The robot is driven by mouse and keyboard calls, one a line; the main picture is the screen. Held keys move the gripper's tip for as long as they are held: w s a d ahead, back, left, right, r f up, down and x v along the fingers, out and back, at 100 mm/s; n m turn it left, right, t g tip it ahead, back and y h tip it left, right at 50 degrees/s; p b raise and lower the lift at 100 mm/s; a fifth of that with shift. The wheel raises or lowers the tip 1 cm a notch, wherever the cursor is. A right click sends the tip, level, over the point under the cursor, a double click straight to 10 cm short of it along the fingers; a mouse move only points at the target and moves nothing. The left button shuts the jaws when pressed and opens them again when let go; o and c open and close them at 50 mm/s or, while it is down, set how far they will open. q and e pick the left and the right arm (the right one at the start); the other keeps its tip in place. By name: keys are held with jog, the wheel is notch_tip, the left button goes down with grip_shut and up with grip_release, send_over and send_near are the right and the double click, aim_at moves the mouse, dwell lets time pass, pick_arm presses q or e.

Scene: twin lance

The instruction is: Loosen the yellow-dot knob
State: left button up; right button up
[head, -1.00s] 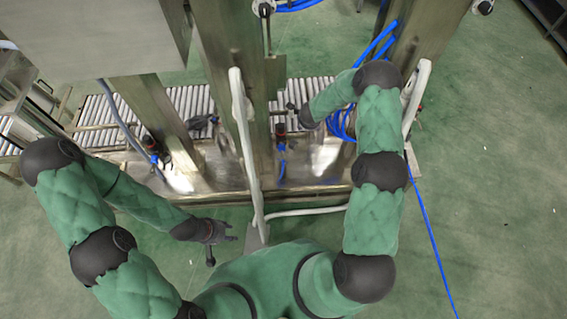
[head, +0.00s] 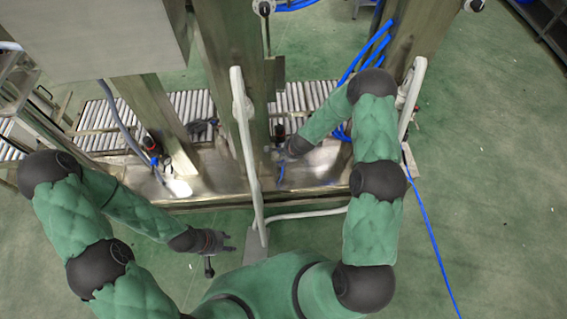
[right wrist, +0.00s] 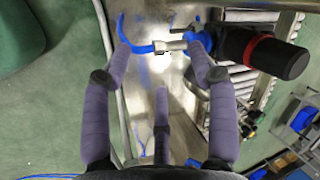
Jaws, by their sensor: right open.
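No yellow dot shows in either view, so I cannot tell which part is the yellow-dot knob. A black cylinder with a red ring (right wrist: 284,58) lies at the upper right of the right wrist view, with a metal fitting and blue hose (right wrist: 139,47) beside it. My right gripper (right wrist: 160,58) is open, its three fingers spread and nothing held. The fitting lies beyond the fingertips, and the black cylinder is right of the right finger. In the head view my right gripper (head: 279,150) is small, over the machine's metal base. My left gripper (head: 226,243) hangs over the floor near the machine; its opening is unclear.
A roller conveyor (head: 192,105) runs behind the steel posts. A pale bent rail (head: 246,150) stands between my arms. A second black part with a blue fitting (head: 152,146) sits at the left of the base. Green floor is open at the right.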

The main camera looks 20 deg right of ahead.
jog(key=shift+s+a+f+n+y, duration=0.15)
jog(key=shift+s+a+n, duration=0.15)
jog(key=shift+s+a, duration=0.2)
jog(key=shift+s+a+f+n+y, duration=0.1)
jog(key=shift+s+a+n+y, duration=0.05)
jog(key=shift+s+a+n, duration=0.3)
jog(key=shift+s, duration=0.15)
